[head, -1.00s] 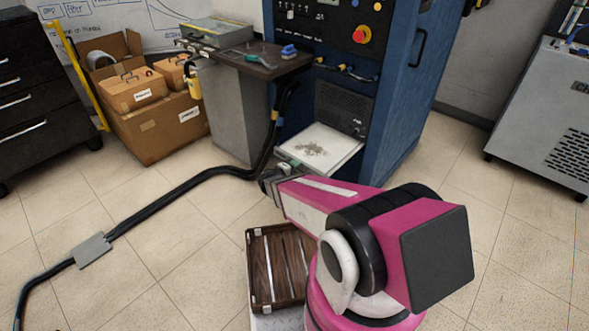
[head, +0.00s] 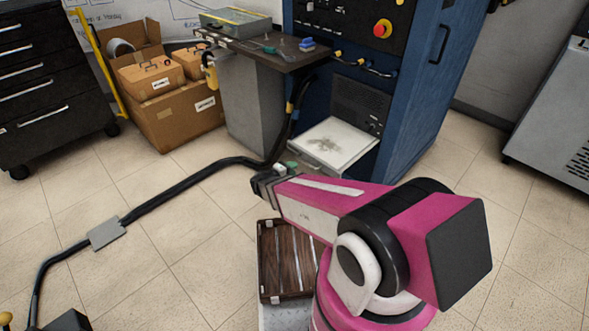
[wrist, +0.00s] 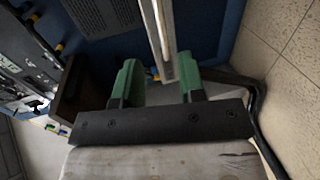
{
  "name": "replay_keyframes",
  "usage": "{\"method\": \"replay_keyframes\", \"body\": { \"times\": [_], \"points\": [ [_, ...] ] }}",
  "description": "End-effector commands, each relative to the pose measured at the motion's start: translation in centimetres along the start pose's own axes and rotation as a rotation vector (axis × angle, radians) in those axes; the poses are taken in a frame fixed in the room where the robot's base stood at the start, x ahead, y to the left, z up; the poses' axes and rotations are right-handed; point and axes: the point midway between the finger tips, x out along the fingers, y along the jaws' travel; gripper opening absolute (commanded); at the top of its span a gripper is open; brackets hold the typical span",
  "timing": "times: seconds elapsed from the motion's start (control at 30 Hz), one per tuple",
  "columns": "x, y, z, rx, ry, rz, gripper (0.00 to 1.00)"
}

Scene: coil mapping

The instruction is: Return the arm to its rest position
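My arm, pink and white with black joints, reaches across the head view toward the upper left. My gripper (head: 283,168) is at its far end, in front of the pale open tray (head: 333,143) of the blue cabinet. In the wrist view, my gripper (wrist: 158,70) shows two green fingers set well apart, with nothing clearly held. A pale bar-like edge (wrist: 159,35) shows between and beyond them; whether it is close to the fingers I cannot tell.
The blue cabinet (head: 425,100) and a dark side shelf (head: 265,55) stand ahead. A black cable (head: 185,185) crosses the tiled floor. A dark wooden slatted tray (head: 284,277) sits low beside my arm. Cardboard boxes (head: 180,117) stand at the back left. Floor on both sides is mostly clear.

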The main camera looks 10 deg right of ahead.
Motion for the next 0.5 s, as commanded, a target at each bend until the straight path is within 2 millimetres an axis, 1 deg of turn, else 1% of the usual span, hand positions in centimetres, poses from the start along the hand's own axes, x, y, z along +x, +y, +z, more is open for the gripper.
{"method": "replay_keyframes", "body": {
  "times": [0.4, 0.5],
  "points": [
    [0.00, 0.00, 0.00, 0.000, 0.000, 0.000, 0.37],
    [0.18, 0.23, 0.32, 0.004, -0.013, -0.012, 0.37]
  ]
}}
